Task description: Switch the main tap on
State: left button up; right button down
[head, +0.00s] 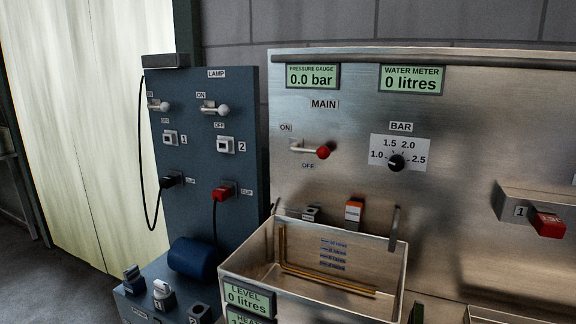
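The main tap (322,152) is a metal lever with a red knob on the steel panel (460,190), under the MAIN label (324,104). An ON label (285,128) is above its left end and an OFF label (308,166) is below it. The lever runs rightward and slightly down, with the knob at its right end, nearer OFF than ON. The pressure gauge (312,77) reads 0.0 bar and the water meter (411,80) reads 0 litres. Neither of my grippers shows in the head view.
A bar dial (396,163) is right of the tap. An open metal tank (300,300) juts out below it. A blue lamp panel (235,130) with white-knobbed switches stands left. A red block (547,225) sticks out at right. The space before the tap looks clear.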

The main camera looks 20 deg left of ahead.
aim_at(323, 152)
jog(key=k+j, duration=0.1)
jog(key=j, duration=1.05)
jog(key=k+j, duration=0.15)
jog(key=j, duration=1)
jog(key=k, duration=0.05)
